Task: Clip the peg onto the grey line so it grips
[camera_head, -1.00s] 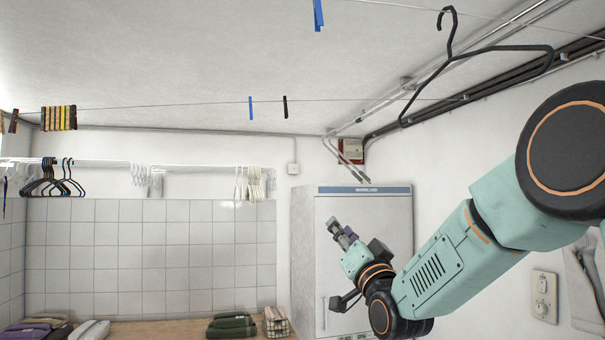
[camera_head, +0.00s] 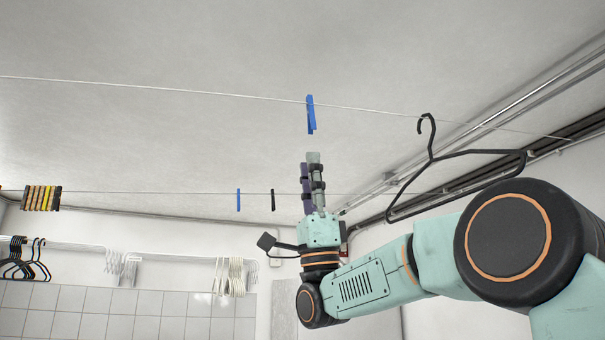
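My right gripper (camera_head: 313,168) points straight up, below the nearer line and close under a blue peg in the picture. A grey-green piece and a purple piece stand close together at its end. I cannot tell which are fingers and whether one is a held peg. The nearer pale grey line (camera_head: 180,90) crosses overhead, with the blue peg (camera_head: 310,114) hanging on it. A farther thin line (camera_head: 150,193) runs lower in the picture. It carries a blue peg (camera_head: 238,200), a black peg (camera_head: 273,200) and several yellow and dark pegs (camera_head: 42,198). My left gripper is not in view.
A black hanger (camera_head: 455,155) hangs from the nearer line, right of the gripper and above my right arm. Pipes (camera_head: 490,90) run along the right wall. White hangers (camera_head: 235,275) and dark hangers (camera_head: 25,262) hang at the back. The nearer line is free left of the blue peg.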

